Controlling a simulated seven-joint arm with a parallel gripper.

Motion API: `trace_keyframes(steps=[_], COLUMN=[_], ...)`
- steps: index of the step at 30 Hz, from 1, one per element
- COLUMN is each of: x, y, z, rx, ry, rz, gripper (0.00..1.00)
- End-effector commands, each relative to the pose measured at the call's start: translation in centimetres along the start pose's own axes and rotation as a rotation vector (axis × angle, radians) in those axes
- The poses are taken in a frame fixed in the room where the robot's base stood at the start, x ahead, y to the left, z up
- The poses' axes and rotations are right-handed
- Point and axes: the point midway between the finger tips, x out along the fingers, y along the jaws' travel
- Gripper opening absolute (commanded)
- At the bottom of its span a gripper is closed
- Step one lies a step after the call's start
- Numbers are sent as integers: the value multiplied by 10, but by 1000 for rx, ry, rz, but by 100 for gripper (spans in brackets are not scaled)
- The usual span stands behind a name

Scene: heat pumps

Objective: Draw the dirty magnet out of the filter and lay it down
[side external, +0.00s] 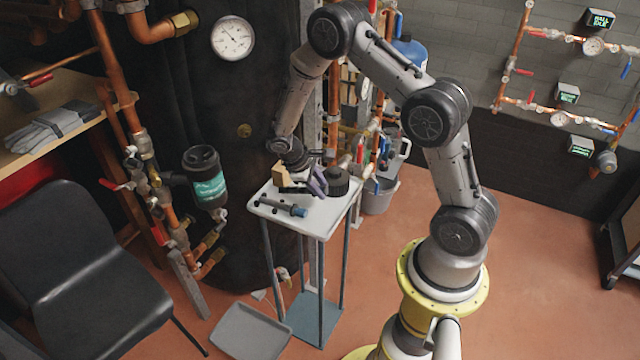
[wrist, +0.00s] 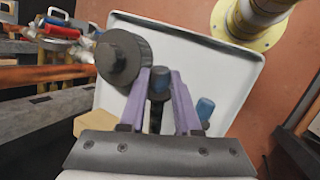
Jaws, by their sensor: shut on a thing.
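The filter (side external: 205,178) is a black canister with a teal label, standing upright among the pipes left of the small table. My gripper (side external: 318,182) is low over the table, away from the filter. Its purple fingers (wrist: 163,100) are shut on a dark rod with a blue-grey end (wrist: 159,82), which looks like the magnet. The fingers hide much of it, and I cannot tell whether it touches the tabletop. A second dark rod with a blue end (side external: 283,207) lies on the table; its blue end shows in the wrist view (wrist: 205,107).
The white tabletop (side external: 318,226) also holds a black round cap (side external: 336,181) and a tan block (side external: 281,175). The cap (wrist: 120,56) is close beside my fingers. A grey tray (side external: 250,332) lies below. The tabletop's far part is clear in the wrist view.

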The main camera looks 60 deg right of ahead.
Motion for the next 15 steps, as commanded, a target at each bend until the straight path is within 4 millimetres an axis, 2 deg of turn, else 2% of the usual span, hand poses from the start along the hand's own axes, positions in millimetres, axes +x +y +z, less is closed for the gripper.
trace_keyframes(steps=[6,7,12,15], x=[0,0,0,0], y=[0,0,0,0], z=[0,0,0,0], rx=[0,0,0,0], ry=[1,1,1,1], rz=[0,0,0,0], gripper=[0,37,66,66])
